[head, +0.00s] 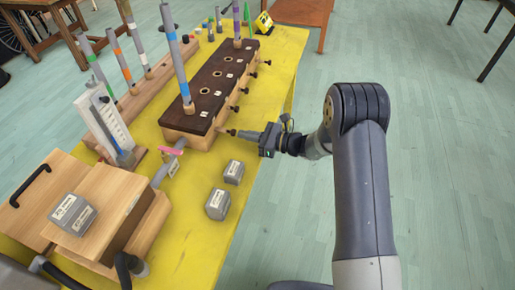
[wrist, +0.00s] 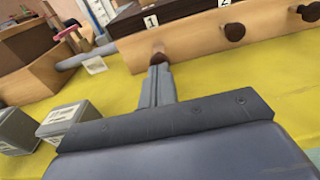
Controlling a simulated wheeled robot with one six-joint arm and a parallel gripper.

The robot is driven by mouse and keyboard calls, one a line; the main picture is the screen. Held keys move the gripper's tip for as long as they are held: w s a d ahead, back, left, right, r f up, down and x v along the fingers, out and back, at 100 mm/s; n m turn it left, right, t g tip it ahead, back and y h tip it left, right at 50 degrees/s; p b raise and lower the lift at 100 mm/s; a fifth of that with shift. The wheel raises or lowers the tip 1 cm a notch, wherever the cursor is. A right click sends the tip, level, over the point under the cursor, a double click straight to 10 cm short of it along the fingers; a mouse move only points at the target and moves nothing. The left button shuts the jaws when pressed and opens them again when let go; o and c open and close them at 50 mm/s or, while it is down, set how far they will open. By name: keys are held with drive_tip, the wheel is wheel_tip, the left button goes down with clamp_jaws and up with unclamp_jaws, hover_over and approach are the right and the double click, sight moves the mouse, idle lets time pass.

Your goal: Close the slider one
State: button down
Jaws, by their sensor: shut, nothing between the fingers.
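A long wooden box (head: 185,127) with a dark top and numbered holes stands on the yellow table. Slider one is the round dark brown knob (wrist: 158,58) below the label 1 (wrist: 151,22) in the wrist view. My gripper (wrist: 160,70) is shut and empty, with its tips right at this knob and covering its lower part. In the head view my gripper (head: 236,133) points at the near end of the box's front face. How far the knob stands out, and whether the tips touch it, I cannot tell.
Knob two (wrist: 235,32) and several more stick out along the same face. A tube with blue bands (head: 174,60) stands in the near hole. Two grey weights (head: 217,204) lie on the table, and a pink-handled valve (head: 171,151) is left of my gripper.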

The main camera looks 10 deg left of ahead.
sight(235, 132)
drive_tip(key=shift+a, duration=0.4)
drive_tip(key=shift+a, duration=0.1)
drive_tip(key=a+b, duration=0.2)
drive_tip(key=a, duration=0.1)
drive_tip(key=shift+w+f, duration=0.1)
drive_tip(key=shift+f, duration=0.05)
drive_tip(key=shift+a+r, duration=0.15)
drive_tip(key=shift+r, duration=0.1)
drive_tip(key=s+d+b, duration=0.1)
drive_tip(key=d, duration=1.3)
drive_tip(key=shift+r, duration=0.35)
drive_tip(key=shift+s+d, duration=0.1)
